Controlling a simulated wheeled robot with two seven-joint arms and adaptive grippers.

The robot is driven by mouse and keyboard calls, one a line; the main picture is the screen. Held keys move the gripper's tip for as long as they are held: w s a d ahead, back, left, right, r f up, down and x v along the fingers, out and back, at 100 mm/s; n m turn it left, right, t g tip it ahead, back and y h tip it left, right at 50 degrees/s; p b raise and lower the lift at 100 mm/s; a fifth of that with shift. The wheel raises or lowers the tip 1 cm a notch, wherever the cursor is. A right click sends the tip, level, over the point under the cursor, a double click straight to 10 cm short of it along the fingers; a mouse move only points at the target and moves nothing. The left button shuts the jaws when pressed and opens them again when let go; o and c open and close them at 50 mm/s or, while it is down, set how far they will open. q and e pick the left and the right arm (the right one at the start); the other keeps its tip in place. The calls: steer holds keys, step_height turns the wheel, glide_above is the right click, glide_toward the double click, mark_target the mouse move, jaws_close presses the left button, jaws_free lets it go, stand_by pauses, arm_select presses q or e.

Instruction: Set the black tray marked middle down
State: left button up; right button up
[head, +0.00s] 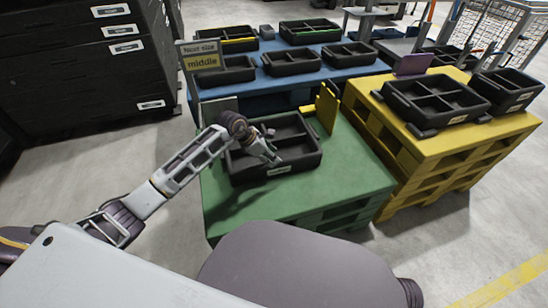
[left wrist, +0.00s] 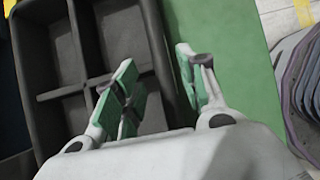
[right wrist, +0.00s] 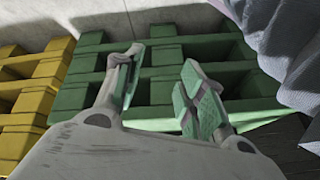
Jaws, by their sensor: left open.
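A black divided tray (head: 306,162) appears to sit level on the green pallet (head: 345,190). A pale label is on its front wall, too small to read. In the head view, my left gripper (head: 268,152) is over the tray's inside, near its front part. In the left wrist view, my left gripper (left wrist: 160,88) is open. Its fingers are apart on either side of the tray's wall (left wrist: 159,50), and do not appear to clamp it. My right gripper (right wrist: 160,88) is open and empty in the right wrist view, above the green pallet's side (right wrist: 165,55). It is not seen in the head view.
A sign reading "Next size middle" (head: 200,55) stands at the green pallet's back left. Yellow upright plates (head: 327,105) stand behind the tray. A blue pallet (head: 245,82) and a yellow pallet (head: 440,145) hold other black trays. The green pallet's front right is clear.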

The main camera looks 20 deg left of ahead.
arm_select(q)
steer(key=p+v, duration=0.2)
steer(key=v, duration=0.6)
arm_select(e)
steer(key=shift+g+h, duration=0.4)
steer(key=shift+s+d+r, duration=0.1)
steer(key=shift+d+r, duration=0.15)
steer(key=shift+r, duration=0.6)
steer(key=shift+s+d+r, duration=0.1)
steer(key=shift+d+r, duration=0.15)
steer(key=shift+r, duration=0.65)
steer(key=shift+s+d+r, duration=0.1)
steer(key=shift+d+r, duration=0.15)
steer(key=shift+r, duration=0.6)
arm_select(q)
steer(key=shift+s+a+r, duration=0.1)
steer(key=shift+r, duration=0.05)
arm_select(e)
steer(key=shift+w, duration=0.1)
